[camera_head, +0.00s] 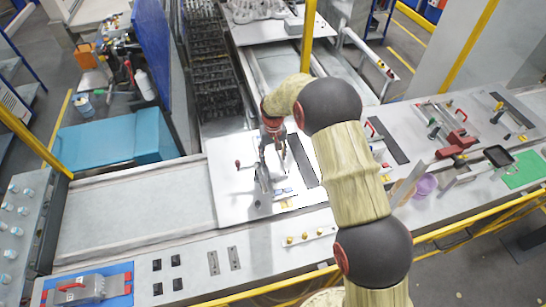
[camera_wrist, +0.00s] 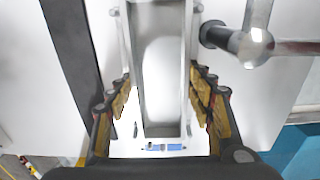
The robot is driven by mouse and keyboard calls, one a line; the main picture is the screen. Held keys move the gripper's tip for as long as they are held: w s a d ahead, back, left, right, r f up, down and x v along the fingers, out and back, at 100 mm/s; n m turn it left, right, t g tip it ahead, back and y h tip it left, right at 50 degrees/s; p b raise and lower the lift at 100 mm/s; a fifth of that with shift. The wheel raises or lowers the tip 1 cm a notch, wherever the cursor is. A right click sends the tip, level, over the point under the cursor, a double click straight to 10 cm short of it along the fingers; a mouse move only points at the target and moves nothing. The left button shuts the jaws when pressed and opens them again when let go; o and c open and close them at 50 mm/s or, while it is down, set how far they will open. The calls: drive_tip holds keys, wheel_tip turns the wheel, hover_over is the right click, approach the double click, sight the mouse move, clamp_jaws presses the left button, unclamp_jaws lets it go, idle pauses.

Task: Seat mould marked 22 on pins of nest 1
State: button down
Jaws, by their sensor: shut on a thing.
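My gripper (camera_head: 272,146) is shut on a grey metal mould (camera_head: 264,179) and holds it over a white plate (camera_head: 232,190) in the middle of the line. In the wrist view my gripper (camera_wrist: 161,92) has one finger on each long side of the mould (camera_wrist: 160,65), which looks like a long, shallow trough. No number on the mould can be read. The mould hides the plate below it, so I cannot tell whether it touches any pins. A small blue label (camera_wrist: 163,147) shows at its near end.
A clamp with a round metal head (camera_wrist: 257,46) stands close to the mould's right side. A black strip (camera_head: 301,160) lies on the plate to the right. A red-handled block (camera_head: 80,290) sits on a blue mat at lower left. More fixtures (camera_head: 455,140) stand at right.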

drive_tip(key=shift+r, duration=0.15)
drive_tip(key=c, duration=1.2)
unclamp_jaws()
drive_tip(key=o, duration=0.4)
drive_tip(key=shift+o, duration=0.6)
drive_tip(key=shift+s, duration=0.1)
wheel_tip(320, 180, up, 12)
